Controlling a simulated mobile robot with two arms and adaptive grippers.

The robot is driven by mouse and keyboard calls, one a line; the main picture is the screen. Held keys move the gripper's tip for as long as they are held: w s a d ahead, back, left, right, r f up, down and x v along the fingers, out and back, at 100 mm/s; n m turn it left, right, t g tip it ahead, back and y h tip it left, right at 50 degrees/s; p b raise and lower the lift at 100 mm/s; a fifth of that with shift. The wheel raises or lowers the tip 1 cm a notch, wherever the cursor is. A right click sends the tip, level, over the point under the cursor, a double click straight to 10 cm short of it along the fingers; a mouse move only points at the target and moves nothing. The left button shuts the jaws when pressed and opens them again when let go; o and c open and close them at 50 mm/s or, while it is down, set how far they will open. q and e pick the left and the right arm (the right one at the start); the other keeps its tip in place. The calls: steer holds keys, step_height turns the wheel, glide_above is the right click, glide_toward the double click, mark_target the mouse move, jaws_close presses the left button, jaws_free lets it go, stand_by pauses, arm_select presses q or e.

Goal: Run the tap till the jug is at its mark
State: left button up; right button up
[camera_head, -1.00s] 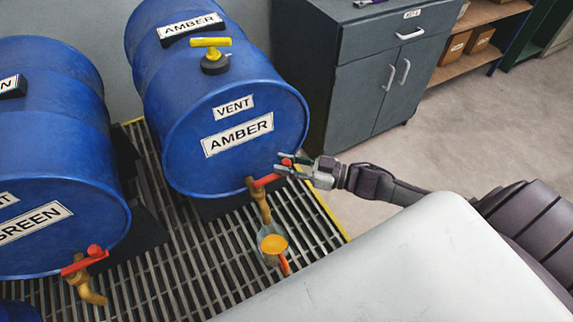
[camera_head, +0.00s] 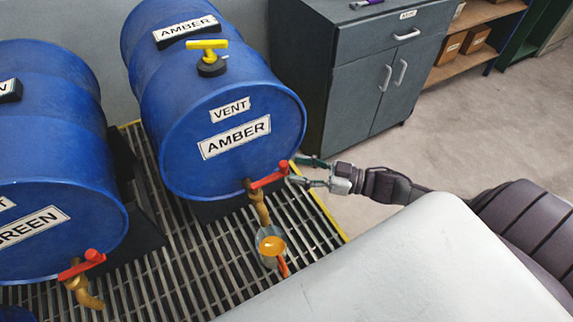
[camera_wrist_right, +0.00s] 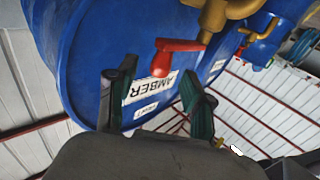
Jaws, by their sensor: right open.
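The blue AMBER drum (camera_head: 225,165) lies on its side, with a brass tap (camera_head: 258,205) low on its front. The tap's red handle (camera_head: 268,180) points sideways and up to the right; it also shows in the wrist view (camera_wrist_right: 180,46). The jug (camera_head: 270,257) is below the spout on the grating, with amber liquid in it and an orange handle. I cannot make out its mark or a running stream. My right gripper (camera_head: 295,170) is open, just right of the handle's end, seemingly apart from it. My left gripper is out of view.
A blue GREEN drum (camera_head: 55,190) with its own red-handled tap (camera_head: 83,275) is at left. A yellow vent valve (camera_head: 209,55) tops the AMBER drum. The metal grating (camera_head: 165,270) has a yellow edge. A grey cabinet (camera_head: 362,80) stands behind, with open floor at right.

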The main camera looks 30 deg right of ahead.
steer(key=v, duration=0.7)
steer(key=shift+s+d, duration=0.1)
steer(key=shift+d, duration=0.05)
stand_by(0.9)
